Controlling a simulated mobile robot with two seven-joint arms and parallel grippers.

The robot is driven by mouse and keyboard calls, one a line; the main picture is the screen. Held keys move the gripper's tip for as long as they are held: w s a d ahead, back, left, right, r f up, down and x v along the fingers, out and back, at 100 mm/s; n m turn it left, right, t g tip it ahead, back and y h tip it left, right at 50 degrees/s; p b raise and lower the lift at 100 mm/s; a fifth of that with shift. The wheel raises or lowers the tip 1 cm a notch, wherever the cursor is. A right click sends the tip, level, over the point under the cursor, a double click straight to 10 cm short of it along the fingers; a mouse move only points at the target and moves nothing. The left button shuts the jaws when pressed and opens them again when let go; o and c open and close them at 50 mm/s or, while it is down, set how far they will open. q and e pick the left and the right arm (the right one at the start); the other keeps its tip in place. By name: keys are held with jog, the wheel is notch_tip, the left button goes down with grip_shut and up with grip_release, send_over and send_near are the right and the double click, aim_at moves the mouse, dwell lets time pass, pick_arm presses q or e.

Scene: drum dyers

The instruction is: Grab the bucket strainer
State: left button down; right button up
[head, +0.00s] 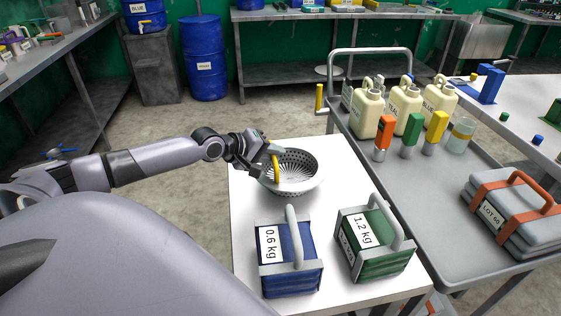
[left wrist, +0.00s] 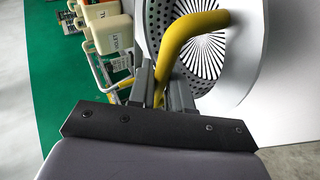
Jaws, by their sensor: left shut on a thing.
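The bucket strainer (head: 300,176) is a round grey perforated bowl with a yellow handle (head: 276,168). It is at the far part of the white table, behind two weights. My left gripper (head: 262,158) reaches it from the left and is shut on the yellow handle. In the left wrist view the handle (left wrist: 187,42) rises between the two fingers (left wrist: 161,88), with the strainer's perforated wall (left wrist: 160,20) and slotted base behind it. I cannot tell whether the strainer rests on the table or is slightly lifted. My right gripper is not in view.
A blue 0.6 kg weight (head: 288,262) and a green 1.2 kg weight (head: 376,246) stand on the white table (head: 246,200) in front of the strainer. A grey cart (head: 440,185) at right carries jugs (head: 403,108), coloured-handled tools and a LOT 60 bundle (head: 513,212).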

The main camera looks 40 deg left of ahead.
pick_arm(q)
notch_tip(320, 180, up, 20)
jog(key=p, duration=0.1)
dwell(0.4)
